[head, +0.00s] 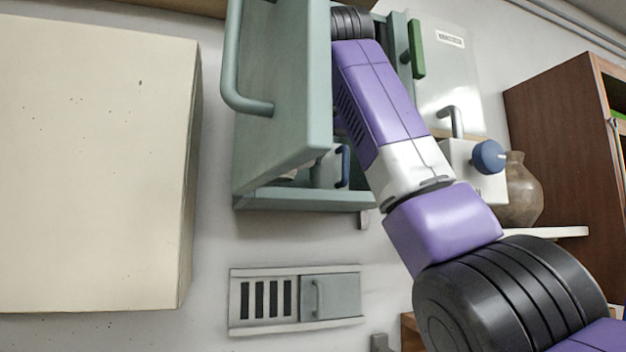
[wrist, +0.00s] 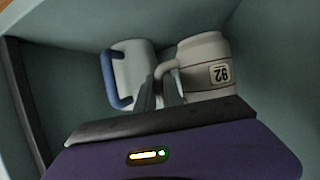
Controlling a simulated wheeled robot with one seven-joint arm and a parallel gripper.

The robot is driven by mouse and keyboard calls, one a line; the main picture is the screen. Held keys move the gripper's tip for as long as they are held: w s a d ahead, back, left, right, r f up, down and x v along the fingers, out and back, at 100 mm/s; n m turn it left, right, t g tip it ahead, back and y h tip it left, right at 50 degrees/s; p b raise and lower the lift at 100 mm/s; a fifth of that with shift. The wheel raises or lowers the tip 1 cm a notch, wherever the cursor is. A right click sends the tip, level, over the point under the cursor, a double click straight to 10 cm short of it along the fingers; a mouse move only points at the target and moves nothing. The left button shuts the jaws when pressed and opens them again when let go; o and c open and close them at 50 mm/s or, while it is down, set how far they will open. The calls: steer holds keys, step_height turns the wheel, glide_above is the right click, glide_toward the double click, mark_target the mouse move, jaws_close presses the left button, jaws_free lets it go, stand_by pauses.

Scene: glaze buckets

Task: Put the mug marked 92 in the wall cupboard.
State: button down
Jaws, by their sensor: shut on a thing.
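The grey-green wall cupboard (head: 300,198) has its door (head: 290,80) open, and my arm reaches into it. In the wrist view, the cream mug marked 92 (wrist: 204,55) is inside the cupboard, its label turned upside down in the picture. My gripper (wrist: 160,92) is shut on this mug at its handle side. A pale mug with a blue handle (wrist: 134,65) stands close to the left of it. In the head view my gripper and the mug marked 92 are hidden; the blue handle (head: 343,166) shows low in the cupboard.
Cupboard walls (wrist: 60,75) lie close around the mugs. A large cream box (head: 90,160) is left of the cupboard. A vent panel (head: 295,297) is below. A brown vase (head: 522,190) stands on a shelf at the right, by a dark wooden cabinet (head: 555,130).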

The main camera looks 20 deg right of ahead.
mark_target(313, 165)
steer(key=shift+f+b, duration=1.2)
steer(key=shift+f, duration=0.25)
steer(key=shift+f, duration=0.15)
steer(key=c, duration=1.5)
jaws_free()
steer(key=shift+s, duration=0.1)
steer(key=b+v, duration=0.2)
steer(key=v, duration=1)
steer(key=shift+b, duration=0.3)
